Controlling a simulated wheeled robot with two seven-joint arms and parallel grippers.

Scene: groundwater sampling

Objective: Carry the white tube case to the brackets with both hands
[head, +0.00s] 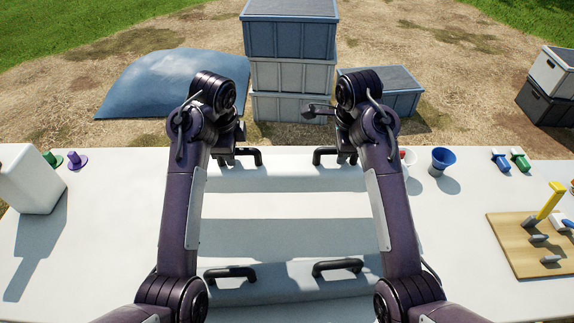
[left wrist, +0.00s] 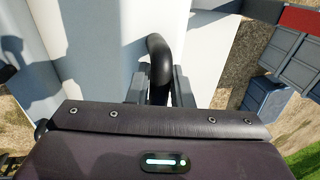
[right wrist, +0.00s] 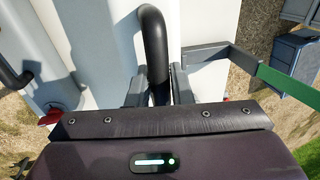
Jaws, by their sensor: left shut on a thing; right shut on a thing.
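The white tube case (head: 290,178) lies between my arms over the white table; its edges are hard to tell from the tabletop. Its black far-left handle (head: 250,153) is at my left gripper (head: 237,156), and its black far-right handle (head: 325,152) is at my right gripper (head: 345,153). Each wrist view shows the fingers shut around a curved black handle, in the left wrist view (left wrist: 160,62) and in the right wrist view (right wrist: 154,45). I cannot tell whether the case touches the table. I cannot make out the brackets for sure.
Two more black handles (head: 230,272) (head: 337,266) show nearer me. A white jug-like container (head: 30,178) stands at left. A blue funnel (head: 442,158) and a wooden board (head: 515,255) with pegs are at right. Crates (head: 290,75) stand on the ground beyond the table.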

